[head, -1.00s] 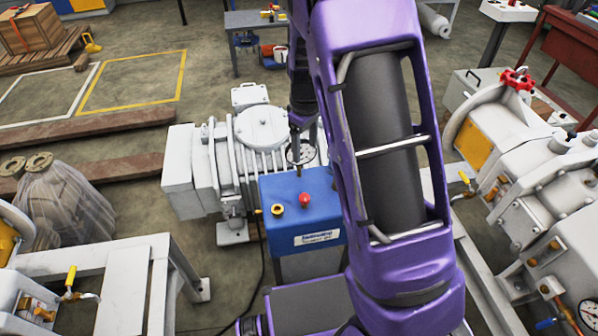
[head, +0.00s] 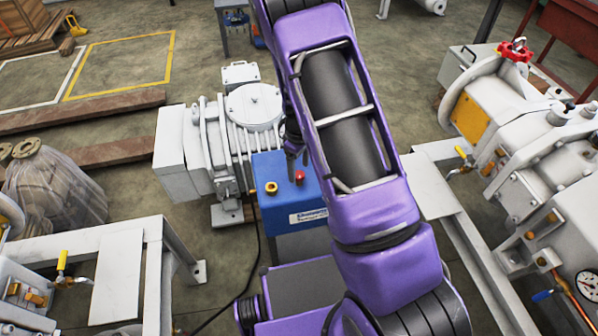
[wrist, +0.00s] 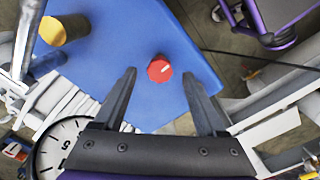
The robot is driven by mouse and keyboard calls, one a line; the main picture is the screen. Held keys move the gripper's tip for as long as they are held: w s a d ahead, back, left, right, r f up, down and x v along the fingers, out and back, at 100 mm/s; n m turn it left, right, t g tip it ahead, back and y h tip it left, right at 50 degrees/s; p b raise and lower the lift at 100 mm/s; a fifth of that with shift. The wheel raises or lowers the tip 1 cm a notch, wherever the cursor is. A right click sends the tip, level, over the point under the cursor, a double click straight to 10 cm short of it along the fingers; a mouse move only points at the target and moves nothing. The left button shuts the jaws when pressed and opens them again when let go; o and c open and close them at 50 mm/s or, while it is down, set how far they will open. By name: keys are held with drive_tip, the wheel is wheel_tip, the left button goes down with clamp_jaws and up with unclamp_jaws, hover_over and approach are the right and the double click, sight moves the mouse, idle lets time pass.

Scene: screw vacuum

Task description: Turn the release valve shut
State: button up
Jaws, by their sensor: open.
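A small red knob (head: 299,178) with a white mark sits on top of the blue box (head: 281,191); it looks like the release valve. It also shows in the wrist view (wrist: 160,69). A yellow-brass cap or knob (head: 270,187) stands to its left on the same box, also in the wrist view (wrist: 64,29). My gripper (wrist: 160,77) is open and empty, its two dark fingers spread on either side of the red knob in the picture. In the head view my gripper (head: 292,152) hangs just above and behind the knob, apparently not touching it.
A grey pump body (head: 250,110) stands behind the box. A round dial gauge (wrist: 62,145) lies close by my gripper in the wrist view. White machines on frames (head: 520,150) stand right, and a white frame (head: 115,265) left.

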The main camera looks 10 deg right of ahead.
drive_tip(key=shift+f, duration=0.85)
drive_tip(key=shift+c, duration=0.3)
clamp_jaws()
